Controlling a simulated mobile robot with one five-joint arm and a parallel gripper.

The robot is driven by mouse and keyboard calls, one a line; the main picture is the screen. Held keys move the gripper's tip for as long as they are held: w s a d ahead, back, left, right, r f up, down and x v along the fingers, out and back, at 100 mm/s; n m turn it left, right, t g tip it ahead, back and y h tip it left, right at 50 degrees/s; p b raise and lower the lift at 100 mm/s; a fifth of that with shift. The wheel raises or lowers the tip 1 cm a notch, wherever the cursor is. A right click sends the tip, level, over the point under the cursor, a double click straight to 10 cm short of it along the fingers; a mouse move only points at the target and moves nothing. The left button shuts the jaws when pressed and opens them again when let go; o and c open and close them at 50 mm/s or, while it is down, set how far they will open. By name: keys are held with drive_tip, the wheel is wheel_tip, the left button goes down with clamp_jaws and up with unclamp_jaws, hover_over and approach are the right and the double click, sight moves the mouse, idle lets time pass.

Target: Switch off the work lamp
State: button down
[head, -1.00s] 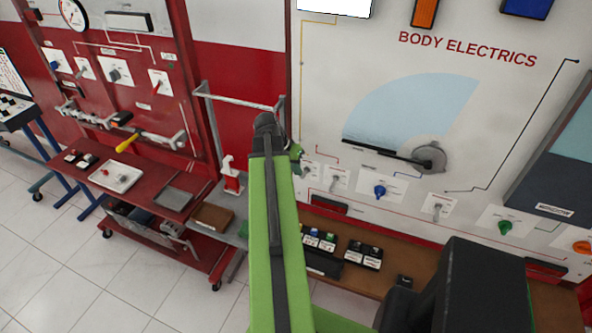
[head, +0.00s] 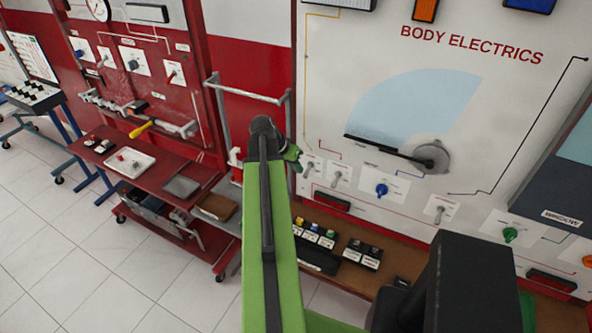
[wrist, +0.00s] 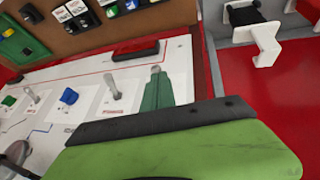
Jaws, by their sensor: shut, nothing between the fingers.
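The work lamp (head: 340,4) is the wide rectangular lamp at the top edge of the body electrics board in the head view, partly cut off; it looks grey and unlit. Its likely switch is the leftmost grey toggle (head: 309,168) low on the board; the label is too small to read. That toggle also shows in the wrist view (wrist: 155,72). My gripper (head: 293,155) is shut and empty, just left of the toggle in the head view. In the wrist view its green tip (wrist: 157,94) overlaps the toggle's plate; whether they touch I cannot tell.
A second grey toggle (head: 340,174) and a blue knob (head: 381,190) sit to the right. A brown shelf with small labelled blocks (head: 320,236) runs below the board (head: 330,80). A grey rail frame (head: 250,95) and a red trainer cart (head: 165,180) stand left.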

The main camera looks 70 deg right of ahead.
drive_tip(key=shift+r+p, duration=0.55)
drive_tip(key=shift+r, duration=0.15)
drive_tip(key=w+a+r+p, duration=0.3)
drive_tip(key=a+r+p, duration=0.1)
drive_tip(key=a, duration=0.4)
drive_tip(key=shift+w+r+p, duration=0.2)
drive_tip(key=shift+r+p, duration=0.2)
drive_tip(key=shift+r, duration=0.05)
